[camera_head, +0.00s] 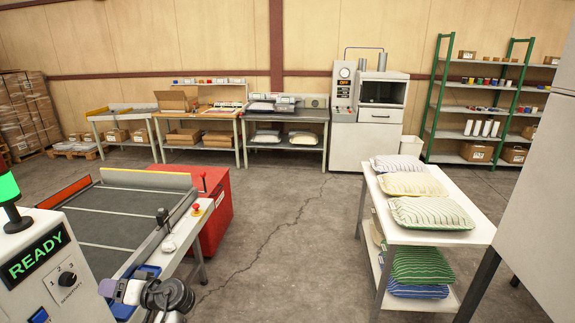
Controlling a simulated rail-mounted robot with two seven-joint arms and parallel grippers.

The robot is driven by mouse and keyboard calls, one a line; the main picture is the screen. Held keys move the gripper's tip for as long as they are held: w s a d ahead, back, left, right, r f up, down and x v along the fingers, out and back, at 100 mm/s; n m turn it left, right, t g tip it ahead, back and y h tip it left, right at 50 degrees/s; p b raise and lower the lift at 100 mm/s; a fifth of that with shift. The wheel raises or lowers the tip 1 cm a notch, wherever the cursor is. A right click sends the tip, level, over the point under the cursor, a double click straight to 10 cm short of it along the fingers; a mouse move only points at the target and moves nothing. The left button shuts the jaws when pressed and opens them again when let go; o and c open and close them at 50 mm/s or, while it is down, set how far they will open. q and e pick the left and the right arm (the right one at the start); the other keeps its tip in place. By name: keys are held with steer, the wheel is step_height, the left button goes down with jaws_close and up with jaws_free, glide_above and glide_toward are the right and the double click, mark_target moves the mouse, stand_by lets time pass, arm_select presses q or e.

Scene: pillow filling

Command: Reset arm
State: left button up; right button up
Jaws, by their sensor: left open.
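My left gripper (113,288) is low in the head view, left of centre, beside the right edge of the grey-topped conveyor table. It is small in the picture and partly hidden by its own wrist; I see nothing held in it. It is open. My right gripper is not in view. Striped pillows lie on the white shelf table at the right: a green-striped one (432,213) in front, a yellowish one (412,184) behind it, and a pale one (398,164) at the back. Green and blue pillows (420,266) lie on its lower shelf.
A control box (40,262) reading READY stands at the lower left near the conveyor (115,215). A red cabinet (213,210) stands beside it. Workbenches, a white machine (367,115) and green shelving (480,100) line the back wall. The middle floor is clear.

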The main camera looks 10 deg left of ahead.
arm_select(q)
steer(key=w+d+r+m+t+h, duration=0.2)
steer(key=d+r+m+t+h, duration=0.2)
steer(key=d+t+h, duration=0.45)
steer(key=s+d+f+m+t+h, duration=0.35)
steer(key=s+d+h, duration=0.2)
steer(key=d, duration=0.65)
steer(key=s+d+f+m+g+h, duration=0.1)
steer(key=s+d+f+g, duration=0.2)
steer(key=s+f, duration=0.6)
steer(key=s+d+f+m+g+h, duration=0.1)
steer(key=s+d+f+g, duration=0.3)
steer(key=s, duration=0.8)
steer(key=s+d+f+m+g+h, duration=0.1)
steer(key=s+f+h, duration=0.1)
steer(key=s+f, duration=0.8)
step_height(320, 180, up, 34)
steer(key=p, duration=3.2)
steer(key=shift+s+d, duration=0.15)
steer(key=shift+s, duration=0.1)
